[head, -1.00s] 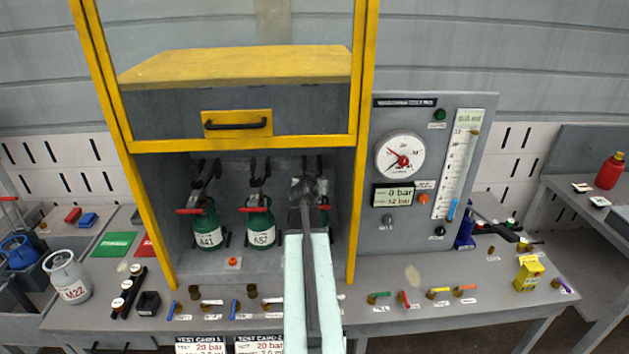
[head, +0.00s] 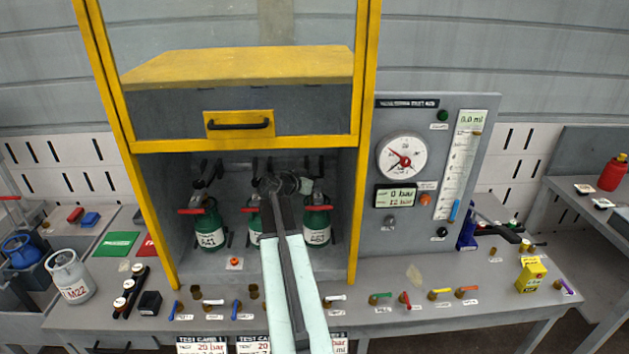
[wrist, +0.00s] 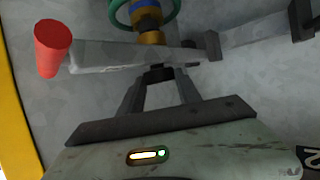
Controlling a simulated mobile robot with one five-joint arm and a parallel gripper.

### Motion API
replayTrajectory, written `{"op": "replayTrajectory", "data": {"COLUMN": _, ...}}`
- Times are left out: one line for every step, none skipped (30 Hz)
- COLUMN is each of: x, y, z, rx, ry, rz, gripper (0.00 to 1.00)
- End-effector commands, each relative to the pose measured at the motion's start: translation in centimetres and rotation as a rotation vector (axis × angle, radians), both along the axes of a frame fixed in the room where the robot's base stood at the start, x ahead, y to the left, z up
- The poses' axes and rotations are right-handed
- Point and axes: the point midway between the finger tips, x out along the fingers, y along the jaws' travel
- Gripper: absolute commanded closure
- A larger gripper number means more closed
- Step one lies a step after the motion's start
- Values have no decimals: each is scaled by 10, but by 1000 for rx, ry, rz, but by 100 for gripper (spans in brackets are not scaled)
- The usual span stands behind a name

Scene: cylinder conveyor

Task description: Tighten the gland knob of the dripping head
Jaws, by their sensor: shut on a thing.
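Three green cylinders stand in the yellow-framed bay: the left one (head: 208,232), the middle one (head: 254,228) and the right one (head: 317,222). My gripper (head: 283,185) is in front of the heads, between the middle and right cylinders, and partly covers the middle one. In the wrist view my gripper (wrist: 165,75) is shut on a small dark part, just below a grey bar (wrist: 105,55) with a red handle (wrist: 52,48). A brass knob (wrist: 152,38), blue band and green ring (wrist: 172,22) sit above. I see no drip.
A gauge panel (head: 455,130) at right reads 0 bar. The bench front carries several small coloured valves (head: 405,298). A grey-white cylinder (head: 69,275) stands left; a yellow box (head: 531,274) stands right. Yellow posts bound the bay.

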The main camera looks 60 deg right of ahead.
Motion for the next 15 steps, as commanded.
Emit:
{"op": "replayTrajectory", "data": {"x": 1, "y": 1, "z": -1, "rx": 2, "ry": -4, "rz": 1, "gripper": 100}}
{"op": "replayTrajectory", "data": {"x": 1, "y": 1, "z": -1, "rx": 2, "ry": -3, "rz": 0, "gripper": 100}}
{"op": "replayTrajectory", "data": {"x": 1, "y": 1, "z": -1, "rx": 2, "ry": -4, "rz": 1, "gripper": 100}}
{"op": "replayTrajectory", "data": {"x": 1, "y": 1, "z": -1, "rx": 2, "ry": -4, "rz": 1, "gripper": 100}}
{"op": "replayTrajectory", "data": {"x": 1, "y": 1, "z": -1, "rx": 2, "ry": -4, "rz": 1, "gripper": 100}}
{"op": "replayTrajectory", "data": {"x": 1, "y": 1, "z": -1, "rx": 3, "ry": -4, "rz": 1, "gripper": 100}}
{"op": "replayTrajectory", "data": {"x": 1, "y": 1, "z": -1, "rx": 3, "ry": -4, "rz": 1, "gripper": 100}}
{"op": "replayTrajectory", "data": {"x": 1, "y": 1, "z": -1, "rx": 3, "ry": -4, "rz": 1, "gripper": 100}}
{"op": "replayTrajectory", "data": {"x": 1, "y": 1, "z": -1, "rx": 3, "ry": -4, "rz": 2, "gripper": 54}}
{"op": "replayTrajectory", "data": {"x": 1, "y": 1, "z": -1, "rx": 2, "ry": -3, "rz": 1, "gripper": 46}}
{"op": "replayTrajectory", "data": {"x": 1, "y": 1, "z": -1, "rx": 2, "ry": -3, "rz": 1, "gripper": 38}}
{"op": "replayTrajectory", "data": {"x": 1, "y": 1, "z": -1, "rx": 2, "ry": -3, "rz": 1, "gripper": 38}}
{"op": "replayTrajectory", "data": {"x": 1, "y": 1, "z": -1, "rx": 2, "ry": -3, "rz": 1, "gripper": 38}}
{"op": "replayTrajectory", "data": {"x": 1, "y": 1, "z": -1, "rx": 2, "ry": -3, "rz": 1, "gripper": 38}}
{"op": "replayTrajectory", "data": {"x": 1, "y": 1, "z": -1, "rx": 2, "ry": -2, "rz": 1, "gripper": 38}}
